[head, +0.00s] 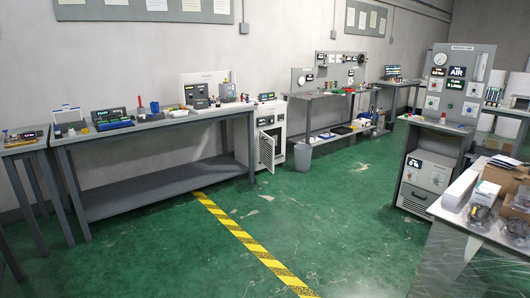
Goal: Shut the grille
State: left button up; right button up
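A grille door (266,151) with a dark mesh panel stands on the front of a white cabinet (281,138), past the right end of the long grey workbench. The grille appears to stand open, swung out from the cabinet at an angle. The cabinet carries a small display and dark panel on its upper front. Its inside is mostly hidden from here. Neither of my grippers shows in the head view.
The long grey workbench (150,125) is left of the cabinet. A grey bin (303,156) stands to the cabinet's right. Green floor is open in the middle, crossed by a yellow-black stripe (245,240). A grey-white table (455,250) with boxes stands front right.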

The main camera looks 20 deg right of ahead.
aim_at(267, 144)
jog(key=i+z, duration=0.1)
jog(key=z, duration=0.35)
jog(key=i, duration=3.9)
